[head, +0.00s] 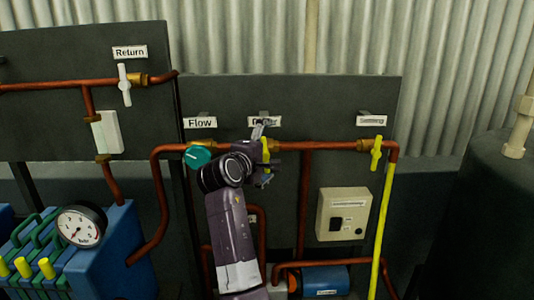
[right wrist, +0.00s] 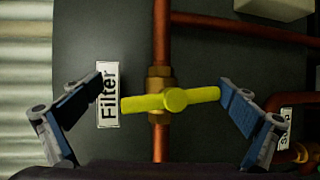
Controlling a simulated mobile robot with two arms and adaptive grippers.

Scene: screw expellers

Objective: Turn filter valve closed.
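The filter valve has a yellow handle (right wrist: 172,100) on a brass fitting (right wrist: 159,78) in a copper pipe. The handle lies across the pipe. The "Filter" label (right wrist: 108,94) is beside it, partly covered by a finger. In the head view the yellow handle (head: 266,150) shows upright on the horizontal pipe, partly hidden by my gripper. My right gripper (right wrist: 160,90) is open, with one finger beyond each end of the handle. The right finger is very close to the handle's end; I cannot tell if it touches. A gap shows at the left finger. My left gripper is not in view.
A teal flow valve knob (head: 199,156) sits just left of my right gripper (head: 264,155). Another yellow valve (head: 376,153) is at the right, and a white-handled return valve (head: 124,85) at upper left. Copper pipes and a beige box (head: 343,214) are on the dark panel.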

